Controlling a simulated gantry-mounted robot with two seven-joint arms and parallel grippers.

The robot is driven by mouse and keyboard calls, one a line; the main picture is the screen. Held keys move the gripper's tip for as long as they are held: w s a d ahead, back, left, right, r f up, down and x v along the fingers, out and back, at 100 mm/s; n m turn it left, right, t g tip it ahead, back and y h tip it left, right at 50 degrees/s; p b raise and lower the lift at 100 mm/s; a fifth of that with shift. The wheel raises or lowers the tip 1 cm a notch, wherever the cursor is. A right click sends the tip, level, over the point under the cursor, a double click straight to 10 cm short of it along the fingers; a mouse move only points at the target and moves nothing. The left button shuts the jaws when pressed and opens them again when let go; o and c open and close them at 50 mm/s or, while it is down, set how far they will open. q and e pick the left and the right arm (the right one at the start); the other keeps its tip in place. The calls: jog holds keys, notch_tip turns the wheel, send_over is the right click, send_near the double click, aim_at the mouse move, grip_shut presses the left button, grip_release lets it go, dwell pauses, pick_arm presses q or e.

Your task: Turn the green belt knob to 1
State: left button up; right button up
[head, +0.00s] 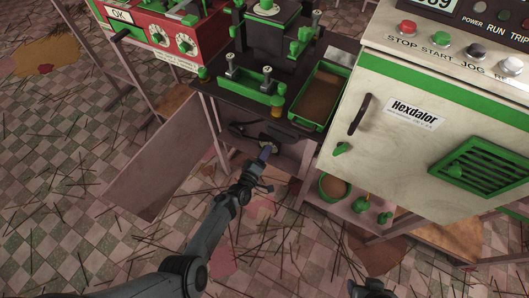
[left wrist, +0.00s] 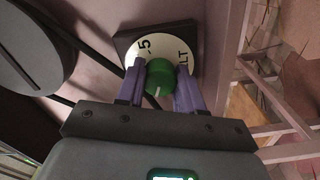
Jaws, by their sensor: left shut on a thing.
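The green belt knob (left wrist: 160,78) sits on a white dial plate on a dark square backing. The dial shows a rotated 5 at its upper left and the letters LT at its right; other markings are hidden. A white pointer line on the knob points toward the bottom of the left wrist view. My left gripper (left wrist: 160,88) has its two purple fingers shut on the knob, one on each side. In the head view my left gripper (head: 267,152) is at the panel below the black-topped table, and it hides the knob.
A dark wheel (left wrist: 30,48) and black belt lie left of the dial. The black-topped table (head: 220,95) with extruder parts is above my gripper. The white Hexdalor cabinet (head: 385,150) stands at right, with a green bowl (head: 333,187) below. An open panel (head: 155,155) hangs at left.

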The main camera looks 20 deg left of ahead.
pick_arm(q)
jog(key=shift+f+n, duration=0.15)
jog(key=shift+n, duration=0.45)
jog(key=o, duration=0.8)
jog(key=shift+c, duration=0.2)
jog(key=shift+o, duration=1.3)
jog(key=shift+d, duration=0.15)
jog(key=shift+s, duration=0.1)
jog(key=s+a+p, duration=0.1)
jog(key=s+p, duration=0.4)
jog(key=s, duration=0.5)
jog(key=shift+s+a, duration=0.25)
jog(key=shift+s, duration=0.1)
